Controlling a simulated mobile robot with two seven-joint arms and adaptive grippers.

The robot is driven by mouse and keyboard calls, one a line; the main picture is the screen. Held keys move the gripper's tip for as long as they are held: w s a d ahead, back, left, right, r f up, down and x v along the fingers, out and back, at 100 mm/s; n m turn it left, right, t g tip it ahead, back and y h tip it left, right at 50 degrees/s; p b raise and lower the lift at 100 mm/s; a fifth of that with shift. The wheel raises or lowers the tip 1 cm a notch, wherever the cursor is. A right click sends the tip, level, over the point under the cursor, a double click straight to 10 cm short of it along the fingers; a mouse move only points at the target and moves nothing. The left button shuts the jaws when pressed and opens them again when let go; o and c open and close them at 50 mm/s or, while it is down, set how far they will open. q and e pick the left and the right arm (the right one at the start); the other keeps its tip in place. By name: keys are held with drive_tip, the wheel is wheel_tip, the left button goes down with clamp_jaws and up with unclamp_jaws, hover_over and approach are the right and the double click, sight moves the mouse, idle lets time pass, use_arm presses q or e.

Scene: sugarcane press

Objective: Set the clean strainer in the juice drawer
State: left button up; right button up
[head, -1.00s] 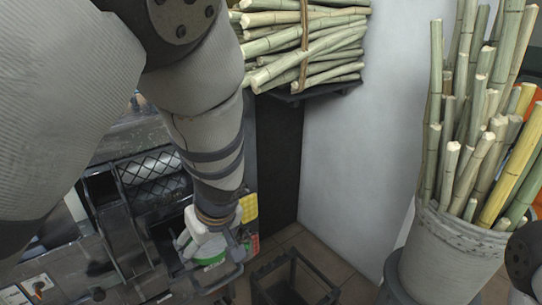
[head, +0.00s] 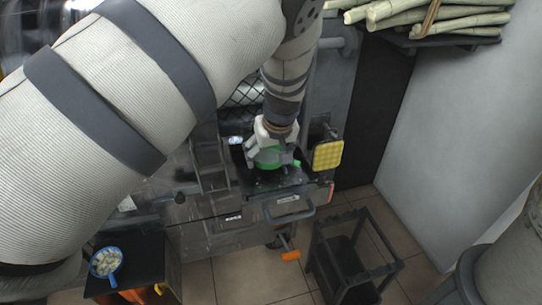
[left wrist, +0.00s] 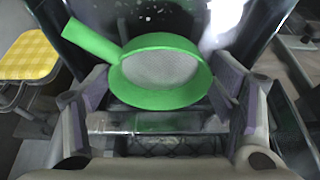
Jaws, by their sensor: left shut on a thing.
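The green strainer (head: 268,158) has a round rim, a pale mesh and a green handle; it shows larger in the left wrist view (left wrist: 162,68). My left gripper (head: 268,145) is shut on it, with a finger on each side of the rim in the left wrist view. The juice drawer (head: 290,196) stands pulled out from the dark press, with a bar handle at its front. The strainer is over the drawer's opening; whether it touches the drawer I cannot tell. My right gripper is out of view.
A yellow checked pad (head: 328,155) sits just right of the drawer. A blue strainer (head: 105,262) with pale bits lies on a dark stand at lower left. An empty black frame stand (head: 352,250) is on the tiled floor, right of an orange-handled tool (head: 289,255).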

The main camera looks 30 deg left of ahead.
use_arm(q)
drive_tip(key=shift+x, duration=0.75)
drive_tip(key=shift+d, duration=0.1)
drive_tip(key=shift+s+f, duration=0.1)
drive_tip(key=shift+f, duration=0.15)
drive_tip(key=o, duration=1.1)
